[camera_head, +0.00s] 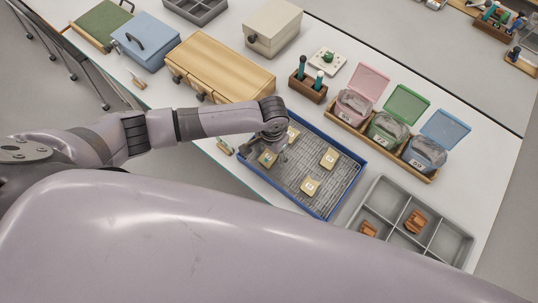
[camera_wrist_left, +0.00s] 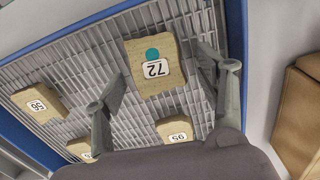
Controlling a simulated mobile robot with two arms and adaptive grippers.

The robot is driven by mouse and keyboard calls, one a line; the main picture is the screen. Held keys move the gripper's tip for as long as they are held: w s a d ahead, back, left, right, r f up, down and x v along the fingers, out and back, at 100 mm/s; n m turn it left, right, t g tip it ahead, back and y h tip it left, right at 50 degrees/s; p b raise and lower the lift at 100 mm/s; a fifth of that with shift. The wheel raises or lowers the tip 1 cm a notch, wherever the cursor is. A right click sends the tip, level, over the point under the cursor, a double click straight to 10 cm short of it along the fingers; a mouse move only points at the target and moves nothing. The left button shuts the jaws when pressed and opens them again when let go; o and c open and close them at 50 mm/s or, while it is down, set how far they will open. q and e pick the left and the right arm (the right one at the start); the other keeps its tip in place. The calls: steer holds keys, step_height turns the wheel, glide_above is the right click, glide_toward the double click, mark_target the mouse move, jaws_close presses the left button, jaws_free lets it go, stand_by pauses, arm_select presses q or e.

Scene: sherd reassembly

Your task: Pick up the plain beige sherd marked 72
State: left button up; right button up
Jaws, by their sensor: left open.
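The plain beige sherd marked 72 (camera_wrist_left: 160,83) lies on the wire mesh of the blue-rimmed tray (camera_head: 328,212). It has a teal dot above its label in the left wrist view. In the head view it is the sherd at the tray's left corner (camera_head: 267,159). My left gripper (camera_wrist_left: 160,82) is open, with one finger on each side of this sherd's near part. In the head view my left gripper (camera_head: 277,150) hangs over the tray's left part. I cannot tell its exact height above the sherd. My right gripper is not in view.
Other beige sherds lie in the tray: 56 (camera_wrist_left: 40,104), 95 (camera_wrist_left: 175,129) and one partly hidden (camera_wrist_left: 82,149). A wooden drawer box (camera_head: 222,68) stands beyond the tray. Lidded bins (camera_head: 388,130) stand to the right, and a grey compartment box (camera_head: 459,247) at lower right.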

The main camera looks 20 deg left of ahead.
arm_select(q)
steer(key=c, duration=1.3)
steer(key=shift+r, duration=0.1)
